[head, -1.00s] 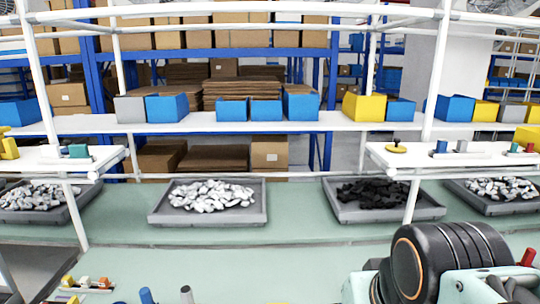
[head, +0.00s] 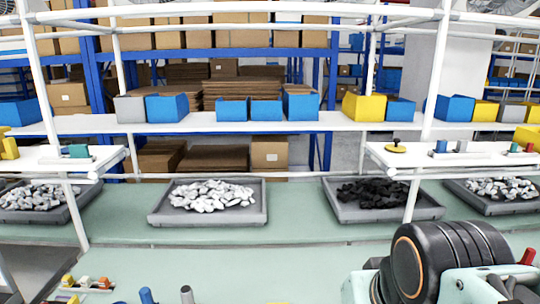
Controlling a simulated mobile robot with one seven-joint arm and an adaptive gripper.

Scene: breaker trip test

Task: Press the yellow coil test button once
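No part in the head view can be singled out for sure as the yellow coil test button. A small device at the bottom left edge has a row of coloured caps, one of them a yellow cap (head: 68,280). Another small yellow part (head: 72,299) is partly cut off by the bottom edge. A yellow disc with a black knob (head: 396,149) sits on the right shelf. My arm fills the lower right corner; my gripper's fingers are not visible.
Grey trays of white pieces (head: 263,211) and of black pieces (head: 433,213) stand along the back of the green bench (head: 250,270). White rack posts (head: 415,190) rise from it. A blue peg (head: 146,296) and a grey peg (head: 187,295) stand at the front. The bench middle is clear.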

